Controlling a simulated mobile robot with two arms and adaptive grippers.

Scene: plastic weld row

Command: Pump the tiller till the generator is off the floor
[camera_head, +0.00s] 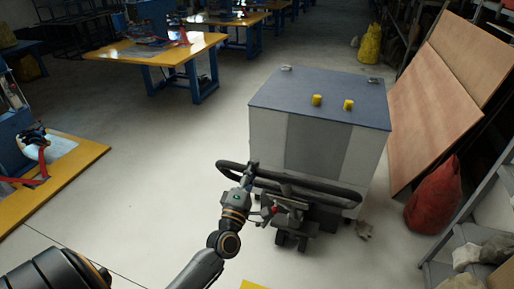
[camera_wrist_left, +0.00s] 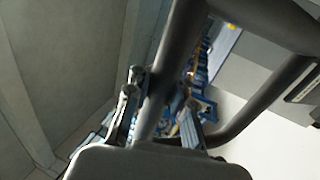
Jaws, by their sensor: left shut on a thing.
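The generator (camera_head: 265,138) is a large pale box with a grey top and two yellow caps, at centre right in the head view. The tiller (camera_head: 318,187) is a black loop handle in front of it, and its dark bars also cross the left wrist view (camera_wrist_left: 182,45). My left gripper (camera_head: 250,173) is shut on the left part of the tiller loop. In the wrist view its fingers (camera_wrist_left: 160,108) lie on either side of the bar. The generator's underside is mostly hidden, so I cannot tell whether it touches the floor. My right gripper is not in view.
A red sack (camera_head: 433,196) and leaning wooden boards (camera_head: 432,110) stand right of the generator, beside a metal shelf (camera_head: 455,235). Yellow-topped workbenches (camera_head: 165,50) stand at the back left, another (camera_head: 65,185) at the left. The pale floor left of the generator is clear.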

